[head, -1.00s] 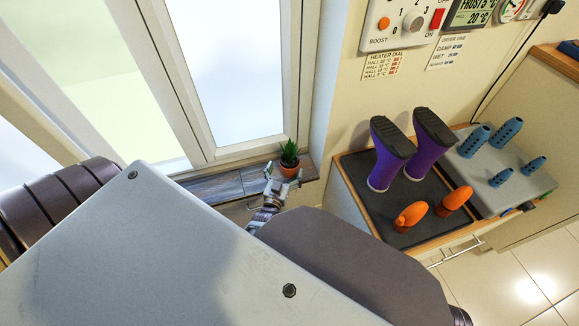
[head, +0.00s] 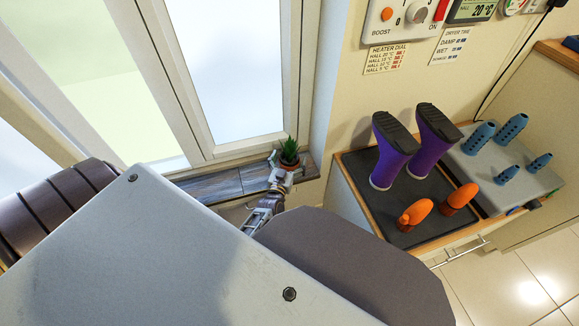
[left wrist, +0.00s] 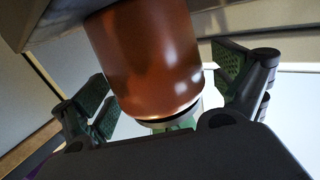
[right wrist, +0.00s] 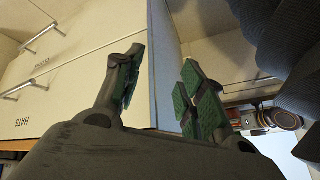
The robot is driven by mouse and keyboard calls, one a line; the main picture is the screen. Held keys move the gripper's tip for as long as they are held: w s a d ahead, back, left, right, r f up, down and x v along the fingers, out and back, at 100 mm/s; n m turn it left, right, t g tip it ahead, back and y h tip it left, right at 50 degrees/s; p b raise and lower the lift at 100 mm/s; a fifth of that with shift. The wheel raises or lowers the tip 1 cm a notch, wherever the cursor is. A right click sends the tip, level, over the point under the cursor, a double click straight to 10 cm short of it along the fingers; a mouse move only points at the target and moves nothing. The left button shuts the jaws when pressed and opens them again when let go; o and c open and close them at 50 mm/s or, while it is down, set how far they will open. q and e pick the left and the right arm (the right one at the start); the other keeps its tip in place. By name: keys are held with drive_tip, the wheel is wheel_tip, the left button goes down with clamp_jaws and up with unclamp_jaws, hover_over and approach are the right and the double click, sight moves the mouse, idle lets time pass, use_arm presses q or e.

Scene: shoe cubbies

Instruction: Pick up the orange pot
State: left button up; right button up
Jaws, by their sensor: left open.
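The orange-brown pot (head: 290,165) stands on the windowsill, with a spiky green plant (head: 289,150) in it. In the left wrist view the pot (left wrist: 148,60) is large, between the two fingers. My left gripper (head: 283,171) is open, with one finger on each side of the pot. A gap shows at the left finger; whether the right finger touches the pot I cannot tell. My right gripper (right wrist: 160,85) is open and empty in the right wrist view. It is out of sight in the head view.
The window frame (head: 300,70) rises right behind the sill (head: 215,186). To the right a cabinet tray (head: 350,185) holds purple boots (head: 390,150) and orange shoe-like pieces (head: 458,199). Blue pieces (head: 480,135) stand on a grey board. White cabinets (right wrist: 75,85) are near my right gripper.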

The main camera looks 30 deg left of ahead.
use_arm(q)
drive_tip(key=c, duration=1.3)
drive_tip(key=shift+o, duration=0.2)
drive_tip(key=shift+r, duration=0.2)
use_arm(e)
drive_tip(key=shift+s+r, duration=0.1)
use_arm(q)
drive_tip(key=shift+r+p, duration=0.25)
drive_tip(key=shift+p, duration=0.15)
wheel_tip(320, 180, up, 3)
drive_tip(key=p, duration=0.3)
drive_tip(key=shift+r, duration=0.15)
drive_tip(key=shift+r+p, duration=0.55)
drive_tip(key=shift+p, duration=0.35)
use_arm(e)
drive_tip(key=shift+s+d+r+g+h, duration=0.6)
drive_tip(key=shift+d+r+g+h, duration=0.75)
drive_tip(key=shift+r, duration=4.4)
use_arm(q)
drive_tip(key=shift+r+p, duration=1.5)
drive_tip(key=shift+p, duration=0.05)
drive_tip(key=shift+r+p, duration=0.9)
drive_tip(key=shift+p, duration=0.1)
use_arm(e)
wheel_tip(320, 180, down, 7)
drive_tip(key=d, duration=0.2)
drive_tip(key=shift+s+n+g, duration=0.3)
drive_tip(key=shift+g, duration=0.15)
